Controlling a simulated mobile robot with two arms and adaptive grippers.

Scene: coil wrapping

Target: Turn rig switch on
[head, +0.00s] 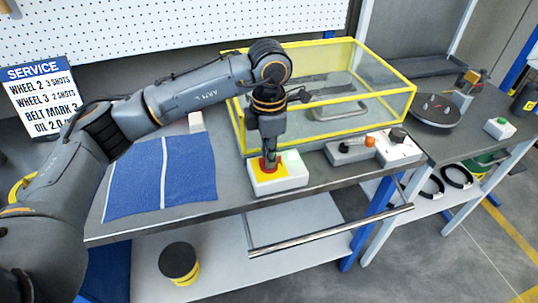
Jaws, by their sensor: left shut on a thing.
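A white switch box (278,182) stands at the front of the workbench. It has a yellow plate (257,172) with a red knob (268,168) on it, and a pale green button (292,157) to the right. My left gripper (269,162) points straight down over the yellow plate, its fingers shut on the red knob. The fingers hide most of the knob, so I cannot tell which way it is turned. My right gripper is not in view.
A yellow-framed clear enclosure (345,92) stands behind the box. A dark control box (350,150) and a white box with a black knob (397,148) stand to the right. A blue mat (140,185) lies left. A metal rail (330,232) runs along the front.

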